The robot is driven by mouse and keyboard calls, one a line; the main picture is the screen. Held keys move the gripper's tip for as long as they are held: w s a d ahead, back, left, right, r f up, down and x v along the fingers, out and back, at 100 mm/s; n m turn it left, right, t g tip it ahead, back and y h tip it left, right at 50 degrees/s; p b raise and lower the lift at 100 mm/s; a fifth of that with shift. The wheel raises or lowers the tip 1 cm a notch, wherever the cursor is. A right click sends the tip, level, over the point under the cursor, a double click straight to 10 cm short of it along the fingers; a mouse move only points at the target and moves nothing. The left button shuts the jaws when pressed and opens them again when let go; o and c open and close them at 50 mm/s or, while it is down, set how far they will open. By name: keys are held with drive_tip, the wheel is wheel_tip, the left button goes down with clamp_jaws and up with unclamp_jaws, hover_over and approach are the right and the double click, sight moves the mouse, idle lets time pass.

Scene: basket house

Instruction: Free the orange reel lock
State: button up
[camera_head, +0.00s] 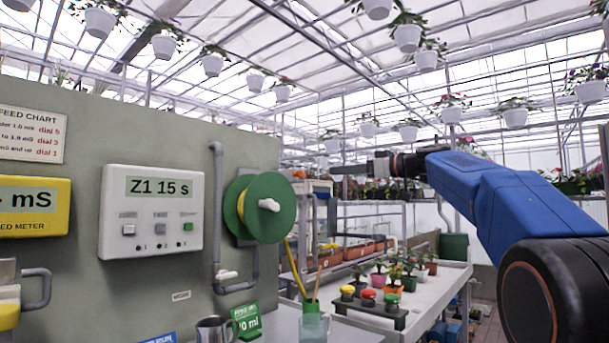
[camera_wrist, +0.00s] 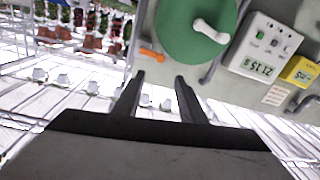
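The orange reel lock (camera_wrist: 152,54) is a small bar at the edge of the green reel in the wrist view. An orange patch (camera_head: 299,174) beside the reel's right rim in the head view may be the same lock. The green reel (camera_head: 266,207) has a yellow hub and a white handle (camera_head: 269,204); the reel also shows in the wrist view (camera_wrist: 185,30). My gripper (camera_wrist: 160,76) is open and empty, its fingertips just short of the lock in the picture and apart from it. In the head view my gripper (camera_head: 340,169) is right of the reel, pointing left.
A white timer box (camera_head: 152,212) reading Z1 15 s hangs left of the reel, with a yellow meter (camera_head: 35,207) beyond. A grey pipe (camera_head: 217,200) runs beside the reel. A bench (camera_head: 435,290) with potted plants and coloured buttons stands below. Air around my gripper looks clear.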

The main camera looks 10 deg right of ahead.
sight(301, 173)
drive_tip(key=x, duration=1.5)
clamp_jaws()
